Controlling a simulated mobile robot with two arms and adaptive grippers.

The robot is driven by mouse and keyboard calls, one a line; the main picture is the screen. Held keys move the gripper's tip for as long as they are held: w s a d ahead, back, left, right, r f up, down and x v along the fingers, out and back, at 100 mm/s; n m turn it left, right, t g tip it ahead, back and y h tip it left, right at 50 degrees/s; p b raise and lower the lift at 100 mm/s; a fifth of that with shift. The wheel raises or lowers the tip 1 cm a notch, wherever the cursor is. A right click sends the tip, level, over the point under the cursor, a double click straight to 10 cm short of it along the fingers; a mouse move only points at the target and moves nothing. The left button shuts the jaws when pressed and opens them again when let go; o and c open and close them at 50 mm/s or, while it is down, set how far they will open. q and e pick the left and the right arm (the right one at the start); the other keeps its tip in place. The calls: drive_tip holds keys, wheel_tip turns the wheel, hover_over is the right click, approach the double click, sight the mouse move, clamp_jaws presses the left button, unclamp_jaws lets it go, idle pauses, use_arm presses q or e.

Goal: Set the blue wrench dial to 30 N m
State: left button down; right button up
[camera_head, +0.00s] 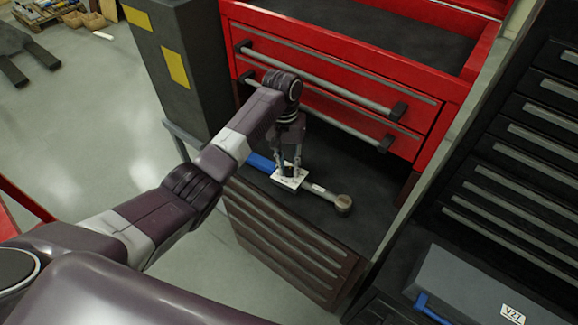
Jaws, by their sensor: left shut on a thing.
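The blue wrench (320,190) lies on the dark top of a low cabinet below the red drawers. Its blue handle (259,162) points to the upper left and its round head (343,203) to the lower right. A white plate (292,184), apparently the dial part, sits at mid-length; its markings are too small to read. My left gripper (288,174) comes down from above and is shut on the wrench at this plate. The fingers hide part of the wrench there. My right gripper is not in view.
A red tool chest (335,65) with grey bar handles rises behind the wrench. A dark grey cabinet with yellow labels (174,63) stands at left. Black drawers (520,160) stand at right. A grey case (470,285) and another blue handle (432,308) show at lower right.

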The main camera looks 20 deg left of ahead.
use_arm(q)
drive_tip(key=n, duration=0.5)
drive_tip(key=shift+r+n, duration=0.1)
drive_tip(key=shift+n, duration=0.3)
drive_tip(key=n, duration=0.5)
drive_tip(key=shift+t+h, duration=0.3)
drive_tip(key=n, duration=0.6)
drive_tip(key=shift+n, duration=0.3)
drive_tip(key=n, duration=0.4)
drive_tip(key=shift+t, duration=0.3)
drive_tip(key=shift+n, duration=0.4)
drive_tip(key=c, duration=1.7)
unclamp_jaws()
